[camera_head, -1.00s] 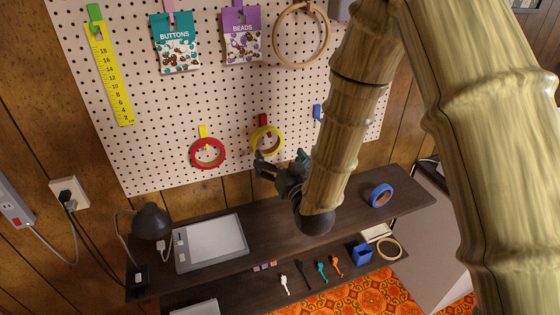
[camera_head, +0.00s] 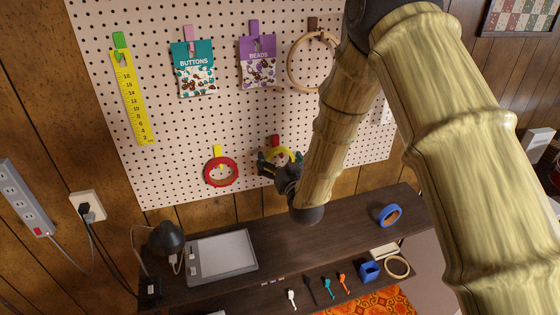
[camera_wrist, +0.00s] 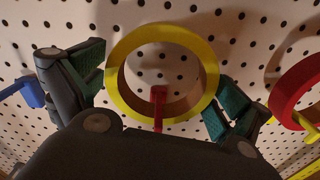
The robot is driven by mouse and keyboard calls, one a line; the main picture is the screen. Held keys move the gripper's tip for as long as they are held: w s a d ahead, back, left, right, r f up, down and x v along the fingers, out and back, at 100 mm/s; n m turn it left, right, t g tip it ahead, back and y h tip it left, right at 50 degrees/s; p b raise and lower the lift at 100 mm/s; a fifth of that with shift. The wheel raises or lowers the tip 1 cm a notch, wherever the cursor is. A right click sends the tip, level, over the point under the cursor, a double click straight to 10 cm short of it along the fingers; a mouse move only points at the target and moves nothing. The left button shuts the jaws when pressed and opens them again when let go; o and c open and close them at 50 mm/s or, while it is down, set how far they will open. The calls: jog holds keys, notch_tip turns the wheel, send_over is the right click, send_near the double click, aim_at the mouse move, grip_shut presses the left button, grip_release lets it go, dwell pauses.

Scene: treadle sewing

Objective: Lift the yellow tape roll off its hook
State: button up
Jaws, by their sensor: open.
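The yellow tape roll (camera_head: 279,153) hangs on a red hook (camera_head: 276,141) on the pegboard, partly hidden behind my gripper in the head view. My gripper (camera_head: 280,160) is open in front of the roll. In the wrist view the gripper's green-padded fingers (camera_wrist: 158,92) stand on either side of the ring, and no grip on it shows. Whether a finger touches the ring is hard to tell.
A red tape roll (camera_head: 221,172) hangs close beside on a yellow hook. A blue hook (camera_wrist: 32,95) shows on the other side in the wrist view. Below is a dark shelf (camera_head: 300,245) with a blue tape roll (camera_head: 390,215), a tablet (camera_head: 221,254) and a lamp (camera_head: 166,238).

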jog(key=shift+c, duration=0.4)
jog(key=c, duration=0.8)
jog(key=shift+r, duration=0.15)
jog(key=shift+r+p, duration=0.4)
jog(key=shift+r, duration=0.6)
jog(key=shift+s, duration=0.1)
jog(key=b+v, duration=0.1)
jog(key=v, duration=0.9)
jog(key=shift+b, duration=0.4)
dwell(0.6)
